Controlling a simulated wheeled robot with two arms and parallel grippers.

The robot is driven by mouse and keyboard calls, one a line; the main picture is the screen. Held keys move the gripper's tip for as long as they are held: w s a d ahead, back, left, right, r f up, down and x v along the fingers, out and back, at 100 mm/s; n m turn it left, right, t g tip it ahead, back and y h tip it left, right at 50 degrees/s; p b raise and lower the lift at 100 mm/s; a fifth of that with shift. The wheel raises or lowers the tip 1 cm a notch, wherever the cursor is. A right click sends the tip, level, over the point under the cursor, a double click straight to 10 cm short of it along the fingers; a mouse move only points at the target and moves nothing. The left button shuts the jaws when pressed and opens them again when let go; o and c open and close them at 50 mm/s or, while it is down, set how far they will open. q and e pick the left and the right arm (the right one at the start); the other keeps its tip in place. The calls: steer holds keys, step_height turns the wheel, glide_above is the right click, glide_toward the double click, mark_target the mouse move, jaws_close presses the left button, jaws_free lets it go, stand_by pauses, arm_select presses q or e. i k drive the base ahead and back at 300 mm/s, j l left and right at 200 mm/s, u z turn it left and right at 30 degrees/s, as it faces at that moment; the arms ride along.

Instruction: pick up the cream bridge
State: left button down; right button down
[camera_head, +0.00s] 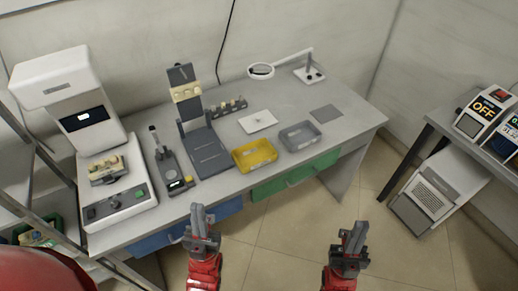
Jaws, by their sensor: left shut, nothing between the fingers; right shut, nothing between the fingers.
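I cannot tell for sure which thing is the cream bridge. A cream piece (107,168) sits on the platform of the white machine (116,200) at the left. Another cream block (186,92) is on the upright dark stand (205,149) at the back. My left gripper (199,213) is shut and empty in front of the table's front edge. My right gripper (354,232) is shut and empty over the floor, further right. Both are well apart from all cream pieces.
The grey table (345,130) also holds a yellow tray (255,165), a grey tray (300,148), a white plate (258,121), a dark mat (326,114), a small dark device (172,178) and a lamp (262,71). A second table with OFF-labelled equipment (485,112) is at right.

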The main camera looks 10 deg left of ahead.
mark_target(92, 167)
steer(key=u, duration=1.5)
